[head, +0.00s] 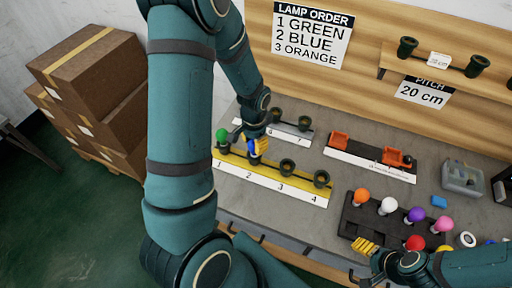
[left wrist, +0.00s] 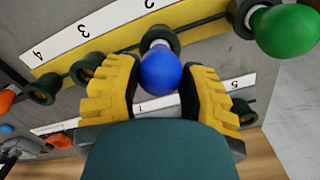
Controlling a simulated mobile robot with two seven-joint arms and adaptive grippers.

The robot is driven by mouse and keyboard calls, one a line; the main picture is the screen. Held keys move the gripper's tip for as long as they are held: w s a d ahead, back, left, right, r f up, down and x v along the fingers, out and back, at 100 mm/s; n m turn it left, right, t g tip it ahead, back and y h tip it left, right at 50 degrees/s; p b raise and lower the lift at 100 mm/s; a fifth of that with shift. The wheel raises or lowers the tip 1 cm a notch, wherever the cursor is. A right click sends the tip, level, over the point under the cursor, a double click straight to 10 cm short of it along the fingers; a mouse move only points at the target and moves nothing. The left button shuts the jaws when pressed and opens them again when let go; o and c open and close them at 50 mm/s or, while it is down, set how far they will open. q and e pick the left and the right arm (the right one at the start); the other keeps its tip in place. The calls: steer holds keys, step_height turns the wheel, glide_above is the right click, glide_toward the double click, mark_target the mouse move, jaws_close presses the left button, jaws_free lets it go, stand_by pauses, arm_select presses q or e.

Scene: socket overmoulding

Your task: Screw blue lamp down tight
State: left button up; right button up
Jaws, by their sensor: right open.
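The blue lamp (left wrist: 160,70) stands in socket 2 of the yellow strip (head: 238,169), base in the dark socket (left wrist: 160,38). It is partly hidden in the head view (head: 250,146). My left gripper (left wrist: 160,85) has its yellow fingers on both sides of the bulb, closed in against it; it also shows in the head view (head: 257,147). The green lamp (head: 222,136) stands in socket 1, and it shows at the right of the left wrist view (left wrist: 287,30). Sockets 3 (head: 288,167) and 4 (head: 321,179) are empty. My right gripper (head: 366,250) is open and empty by the lamp tray.
The dark lamp tray (head: 350,222) holds orange, white, purple, pink and red lamps. Behind the yellow strip are a grey strip with dark sockets (head: 304,124) and a strip with orange parts (head: 339,140).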

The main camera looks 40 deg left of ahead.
arm_select(q)
steer(key=shift+c, duration=0.8)
steer(key=m, duration=0.4)
steer(key=shift+m, duration=0.4)
arm_select(e)
steer(key=shift+r, duration=0.1)
